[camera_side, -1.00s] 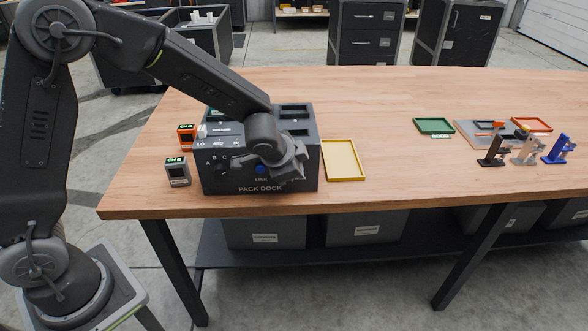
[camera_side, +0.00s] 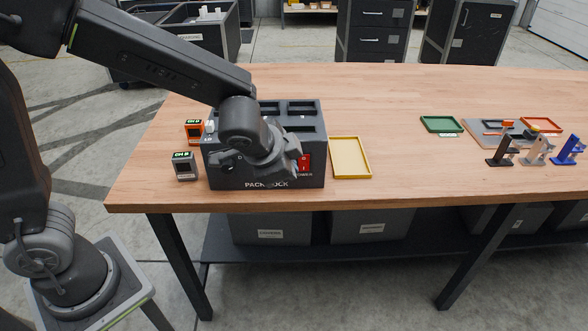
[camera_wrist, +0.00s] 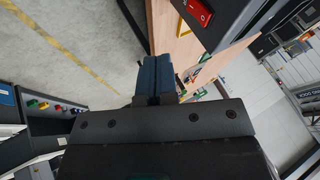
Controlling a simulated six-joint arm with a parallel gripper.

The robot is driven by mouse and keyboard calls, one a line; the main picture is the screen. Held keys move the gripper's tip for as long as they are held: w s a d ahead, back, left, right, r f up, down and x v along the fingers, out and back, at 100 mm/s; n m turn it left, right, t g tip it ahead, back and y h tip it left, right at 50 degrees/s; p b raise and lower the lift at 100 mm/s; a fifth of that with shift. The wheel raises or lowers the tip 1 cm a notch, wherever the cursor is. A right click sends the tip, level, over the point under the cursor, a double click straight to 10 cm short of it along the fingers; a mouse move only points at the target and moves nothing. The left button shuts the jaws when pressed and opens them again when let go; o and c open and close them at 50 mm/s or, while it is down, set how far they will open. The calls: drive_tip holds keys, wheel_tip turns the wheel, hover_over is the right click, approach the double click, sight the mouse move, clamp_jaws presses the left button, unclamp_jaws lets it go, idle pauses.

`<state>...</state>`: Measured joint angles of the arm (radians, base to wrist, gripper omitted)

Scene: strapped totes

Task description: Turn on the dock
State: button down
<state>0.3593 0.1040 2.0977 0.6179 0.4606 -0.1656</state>
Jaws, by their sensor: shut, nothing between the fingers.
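The dark grey pack dock (camera_side: 225,175) stands near the left front of the wooden table. Its red power switch (camera_side: 304,162) shows on the right of its front face. The switch (camera_wrist: 200,12) also shows at the top of the wrist view; I cannot tell its position. My gripper (camera_side: 292,158) is in front of the dock's front face, just left of the switch in the side view, and hides the middle of the panel. In the wrist view its two fingers (camera_wrist: 157,72) are together with nothing between them, apart from the switch. A dark knob (camera_side: 229,167) sits on the panel's left.
Orange (camera_side: 194,131) and grey (camera_side: 184,166) units with green displays stand left of the dock. A yellow tray (camera_side: 351,158) lies close on its right. Green tray (camera_side: 441,124), a grey board and several small stands are farther right. The table between is clear.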

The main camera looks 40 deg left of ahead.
sight(304, 163)
drive_tip(key=shift+s+r, duration=0.3)
drive_tip(key=shift+r, duration=0.05)
drive_tip(key=shift+w+f, duration=0.1)
drive_tip(key=shift+w, duration=0.15)
drive_tip(key=x, duration=0.4)
drive_tip(key=a+x, duration=0.1)
drive_tip(key=x, duration=0.2)
drive_tip(key=w+a+r+x, duration=0.1)
drive_tip(key=x, duration=0.3)
drive_tip(key=shift+w+f, duration=0.2)
drive_tip(key=shift+f, duration=0.1)
drive_tip(key=shift+w+a, duration=0.4)
drive_tip(key=shift+a, duration=0.05)
